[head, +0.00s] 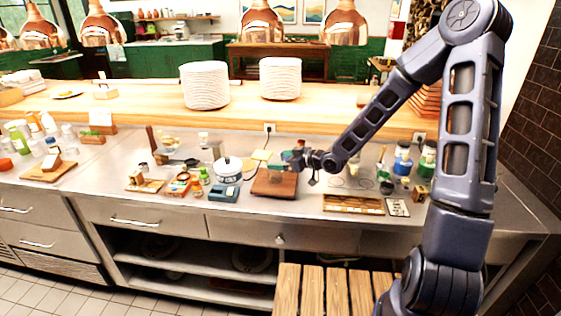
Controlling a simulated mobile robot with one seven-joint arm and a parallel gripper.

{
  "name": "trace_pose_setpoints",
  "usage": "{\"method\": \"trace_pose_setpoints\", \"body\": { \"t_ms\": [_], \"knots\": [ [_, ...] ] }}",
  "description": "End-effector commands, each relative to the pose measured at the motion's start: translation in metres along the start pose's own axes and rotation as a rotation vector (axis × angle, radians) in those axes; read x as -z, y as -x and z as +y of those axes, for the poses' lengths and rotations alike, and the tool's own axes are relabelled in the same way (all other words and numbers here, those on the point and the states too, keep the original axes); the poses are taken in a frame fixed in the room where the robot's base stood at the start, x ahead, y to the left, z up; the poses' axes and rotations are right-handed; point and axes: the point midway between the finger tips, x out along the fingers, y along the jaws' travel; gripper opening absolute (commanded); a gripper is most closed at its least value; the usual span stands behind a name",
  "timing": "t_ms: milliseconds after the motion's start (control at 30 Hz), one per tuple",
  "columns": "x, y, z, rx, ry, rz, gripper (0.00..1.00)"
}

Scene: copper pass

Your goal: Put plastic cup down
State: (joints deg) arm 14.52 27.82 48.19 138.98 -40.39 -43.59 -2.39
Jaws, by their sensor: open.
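My gripper (290,160) is at the end of my arm, over the steel counter (340,188), just above a dark brown wooden board (273,187). It is open, though its fingers are very small in this view. A faint, see-through shape that may be the plastic cup (276,170) shows at the back part of the board, just below and left of the gripper. I cannot tell whether the fingers touch it.
Left of the board stand a blue-grey scale (224,192), a white lidded pot (229,167) and small jars. Right are a wooden strip (353,204), a card (398,207) and several jars. Plate stacks (205,86) stand on the upper shelf. A slatted wooden surface (333,290) is in front.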

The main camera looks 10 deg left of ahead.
Motion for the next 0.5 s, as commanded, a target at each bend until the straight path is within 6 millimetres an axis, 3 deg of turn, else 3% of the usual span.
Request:
{"method": "trace_pose_setpoints", "body": {
  "t_ms": [300,500],
  "knots": [
    [0.000,0.043,0.001,-0.003,0.001,-0.001,0.93],
    [-0.001,0.060,0.001,-0.002,0.000,-0.001,0.93]
  ]
}}
